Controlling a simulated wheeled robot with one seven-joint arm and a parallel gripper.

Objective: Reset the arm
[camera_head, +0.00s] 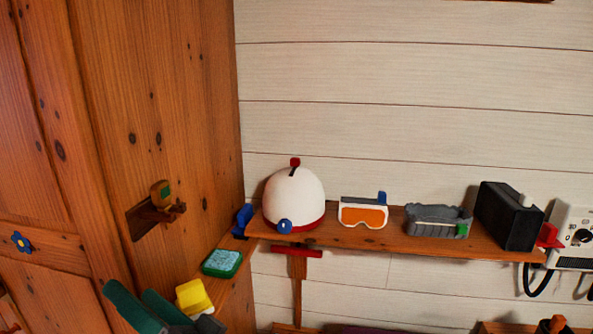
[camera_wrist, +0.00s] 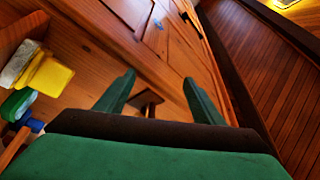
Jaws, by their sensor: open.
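My gripper (camera_head: 128,289) is at the lower left of the head view, beside the wooden cabinet. Its two green fingers are spread apart with nothing between them. In the wrist view my gripper (camera_wrist: 158,78) also shows open and empty, with the cabinet side beyond the fingertips. A yellow object (camera_head: 193,296) is just right of the fingers in the head view, apart from them. It also shows at the left of the wrist view (camera_wrist: 48,75). The rest of my arm is mostly out of the picture.
The wooden cabinet (camera_head: 175,90) bears a small peg shelf (camera_head: 150,217). A green box (camera_head: 222,263) lies on a side ledge. The wall shelf (camera_head: 360,240) holds a white helmet (camera_head: 293,195), orange goggles (camera_head: 364,213), a grey tray (camera_head: 437,221) and a black box (camera_head: 508,215).

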